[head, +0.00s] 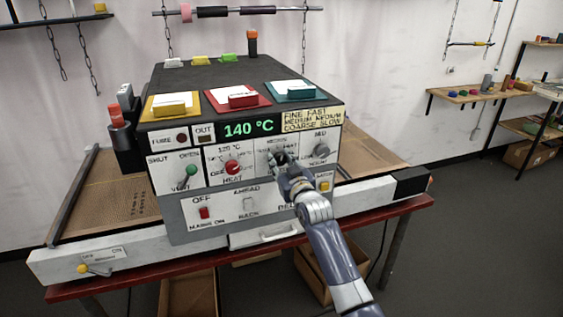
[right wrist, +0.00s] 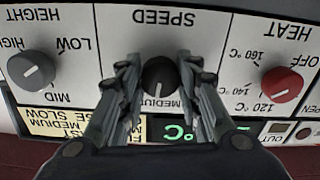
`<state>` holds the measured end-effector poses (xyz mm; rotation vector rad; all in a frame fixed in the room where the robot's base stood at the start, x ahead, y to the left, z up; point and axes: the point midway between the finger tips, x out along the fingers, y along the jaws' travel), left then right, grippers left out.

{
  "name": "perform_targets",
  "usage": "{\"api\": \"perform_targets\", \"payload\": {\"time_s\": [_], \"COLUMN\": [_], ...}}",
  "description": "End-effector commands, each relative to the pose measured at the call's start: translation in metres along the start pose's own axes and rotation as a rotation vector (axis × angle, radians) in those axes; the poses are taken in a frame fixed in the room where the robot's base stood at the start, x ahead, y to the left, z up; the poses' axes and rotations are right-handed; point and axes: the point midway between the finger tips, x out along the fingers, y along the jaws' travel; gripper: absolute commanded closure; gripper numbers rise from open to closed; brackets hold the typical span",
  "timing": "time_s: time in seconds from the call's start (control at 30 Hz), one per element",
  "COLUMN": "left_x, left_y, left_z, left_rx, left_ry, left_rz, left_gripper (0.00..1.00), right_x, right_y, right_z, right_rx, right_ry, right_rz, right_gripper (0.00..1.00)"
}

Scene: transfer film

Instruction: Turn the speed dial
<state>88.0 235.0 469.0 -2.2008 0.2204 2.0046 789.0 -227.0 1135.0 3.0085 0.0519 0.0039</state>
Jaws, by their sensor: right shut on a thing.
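The speed dial (right wrist: 159,75) is a dark round knob on the white SPEED panel, seen upside down in the right wrist view. Its pale pointer mark faces the word MEDIUM. My right gripper (right wrist: 160,85) has one finger on each side of the knob and is shut on it. In the head view my right gripper (head: 283,165) covers most of the dial and its labels. My left gripper is not in view.
The red heat dial (head: 232,167) and the grey bed height dial (head: 321,150) flank the speed dial closely. A yellow card (head: 312,119) reads fine fast, medium medium, coarse slow. The green display (head: 249,128) reads 140 °C. A green vent knob (head: 191,170) sits at left.

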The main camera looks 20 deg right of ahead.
Motion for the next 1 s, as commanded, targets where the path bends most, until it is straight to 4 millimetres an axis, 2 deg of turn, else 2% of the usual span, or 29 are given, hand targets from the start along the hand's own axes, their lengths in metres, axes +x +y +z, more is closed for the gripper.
{"api": "perform_targets", "payload": {"time_s": [0.7,1.0], "left_x": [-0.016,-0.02], "left_y": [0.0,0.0], "left_z": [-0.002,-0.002], "left_rx": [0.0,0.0], "left_ry": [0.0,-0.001], "left_rz": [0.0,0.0], "left_gripper": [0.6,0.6], "right_x": [0.0,0.0], "right_y": [0.0,0.0], "right_z": [-0.001,0.0], "right_rx": [0.643,0.836], "right_ry": [-0.001,-0.001], "right_rz": [0.0,0.001], "right_gripper": [0.92,0.92]}}
